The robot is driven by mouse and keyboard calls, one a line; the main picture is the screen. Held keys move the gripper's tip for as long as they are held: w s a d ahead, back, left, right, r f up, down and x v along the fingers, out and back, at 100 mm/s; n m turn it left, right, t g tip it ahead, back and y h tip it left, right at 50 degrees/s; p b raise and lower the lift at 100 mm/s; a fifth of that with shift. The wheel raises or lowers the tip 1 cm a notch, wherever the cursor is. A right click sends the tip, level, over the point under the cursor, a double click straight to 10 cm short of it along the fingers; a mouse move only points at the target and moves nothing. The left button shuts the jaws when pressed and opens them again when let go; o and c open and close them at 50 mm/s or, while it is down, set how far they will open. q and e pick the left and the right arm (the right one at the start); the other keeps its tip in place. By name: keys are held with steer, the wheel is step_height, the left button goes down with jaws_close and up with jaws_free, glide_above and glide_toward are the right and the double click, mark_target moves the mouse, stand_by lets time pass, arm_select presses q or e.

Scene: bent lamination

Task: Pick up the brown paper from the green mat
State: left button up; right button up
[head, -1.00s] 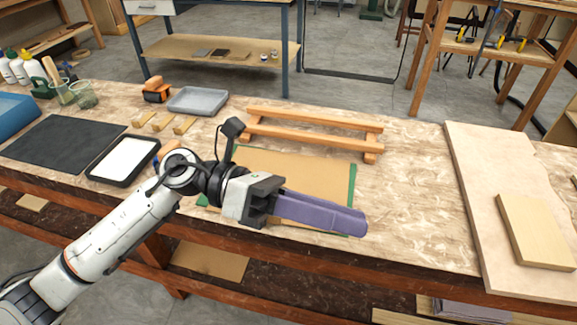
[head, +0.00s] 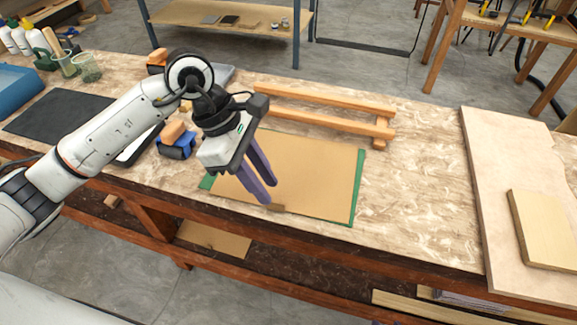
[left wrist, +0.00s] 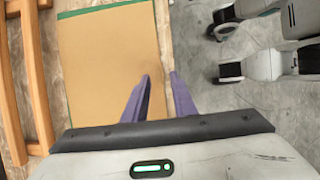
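The brown paper (head: 310,170) lies flat on the green mat (head: 357,188), whose green shows as strips along the sides. The paper also shows in the left wrist view (left wrist: 108,60), with the mat's green rim (left wrist: 85,11) at its far end. My left gripper (head: 269,192) points down over the paper's near edge, its two purple fingers apart. In the left wrist view, the fingertips (left wrist: 159,74) stand on either side of the paper's edge with nothing clamped. A small darker patch lies by the tips; whether they touch the paper is unclear. My right gripper is not in view.
A wooden frame (head: 325,98) lies behind the mat. A blue-and-wood tool (head: 176,142) and a partly hidden tray (head: 140,150) are left of my gripper. Boards (head: 490,180) lie at the right. The bench between mat and boards is clear.

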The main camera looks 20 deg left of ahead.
arm_select(q)
steer(key=shift+s+x, duration=0.2)
steer(key=shift+x, duration=1.75)
jaws_close()
